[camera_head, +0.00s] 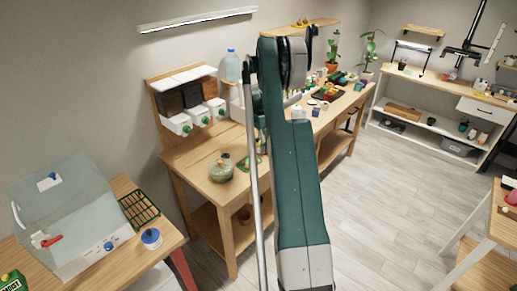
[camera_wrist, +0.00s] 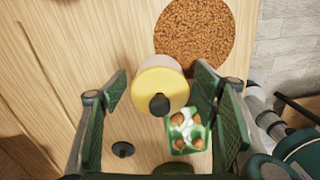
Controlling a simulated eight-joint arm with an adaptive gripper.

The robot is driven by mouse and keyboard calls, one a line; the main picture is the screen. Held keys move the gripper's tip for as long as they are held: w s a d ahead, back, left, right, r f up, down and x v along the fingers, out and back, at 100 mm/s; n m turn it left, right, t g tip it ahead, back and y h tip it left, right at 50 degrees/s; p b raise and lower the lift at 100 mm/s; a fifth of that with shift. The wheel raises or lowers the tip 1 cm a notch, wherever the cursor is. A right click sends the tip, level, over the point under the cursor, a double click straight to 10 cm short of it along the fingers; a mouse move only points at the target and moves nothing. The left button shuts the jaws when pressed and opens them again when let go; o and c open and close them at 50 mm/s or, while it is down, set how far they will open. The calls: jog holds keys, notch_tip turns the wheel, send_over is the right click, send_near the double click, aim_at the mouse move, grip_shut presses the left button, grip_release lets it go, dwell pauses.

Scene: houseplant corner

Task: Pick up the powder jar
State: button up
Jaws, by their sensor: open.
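In the wrist view, a pale jar with a yellow lid and a black knob (camera_wrist: 160,92) stands on a wooden tabletop. It is the only jar plainly seen there, and I take it to be the powder jar; no label shows. My gripper (camera_wrist: 163,84) is open, with its green-padded fingers to the left and right of the jar. A gap shows on the left; the right finger looks very close, and I cannot tell whether it touches. In the head view my arm covers my gripper, and I cannot make out the jar.
A green packet with brown pictures (camera_wrist: 187,131) sits beside the jar, near the right finger. A round brown granular mat (camera_wrist: 195,38) lies beyond the jar. A small black knob-like thing (camera_wrist: 122,149) is at lower left. The table edge is at right; bare wood lies left.

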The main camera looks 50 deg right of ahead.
jog(key=shift+c, duration=0.2)
dwell(0.3)
jog(key=c, duration=1.2)
jog(key=shift+r, duration=0.1)
jog(key=shift+r, duration=4.95)
